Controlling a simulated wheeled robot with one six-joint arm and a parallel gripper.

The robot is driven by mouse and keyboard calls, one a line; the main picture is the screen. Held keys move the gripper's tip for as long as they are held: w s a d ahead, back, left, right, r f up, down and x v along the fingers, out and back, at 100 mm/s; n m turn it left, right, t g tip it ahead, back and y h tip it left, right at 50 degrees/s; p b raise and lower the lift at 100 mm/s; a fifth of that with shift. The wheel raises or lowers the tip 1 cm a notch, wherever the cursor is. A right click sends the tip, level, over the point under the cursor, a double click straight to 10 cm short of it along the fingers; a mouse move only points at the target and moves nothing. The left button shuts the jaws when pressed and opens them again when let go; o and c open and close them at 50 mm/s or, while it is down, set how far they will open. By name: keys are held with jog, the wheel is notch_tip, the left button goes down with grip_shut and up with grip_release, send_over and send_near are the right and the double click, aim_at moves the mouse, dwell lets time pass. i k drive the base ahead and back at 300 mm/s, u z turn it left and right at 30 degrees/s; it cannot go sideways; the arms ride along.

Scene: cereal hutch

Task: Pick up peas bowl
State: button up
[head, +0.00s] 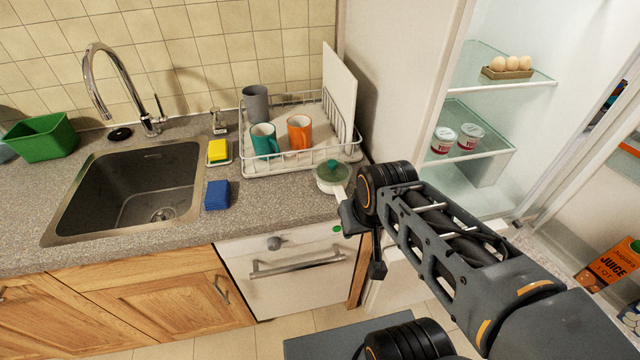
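A small white round bowl (331,177) with a green top and a darker teal spot stands on the counter, in front of the dish rack's right corner. It is the only thing in view that looks like the peas bowl; I cannot make out single peas. A short pale part sticks out from its near side toward my gripper. My gripper (365,240) is just in front and to the right of the bowl, by the counter's front edge. The dark fingers are partly hidden by the wrist, and I cannot tell whether they touch the bowl.
A wire dish rack (255,168) holds a teal mug (264,140), an orange mug (299,132), a grey cup (256,104) and a white board (339,92). The sink (130,190) is at left. An open fridge (500,75) stands at right, close to my arm.

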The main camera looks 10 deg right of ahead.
aim_at(339, 192)
jog(key=z, duration=2.05)
jog(key=k, duration=1.45)
jog(key=u, duration=1.7)
jog(key=i, duration=0.55)
jog(key=u, duration=0.05)
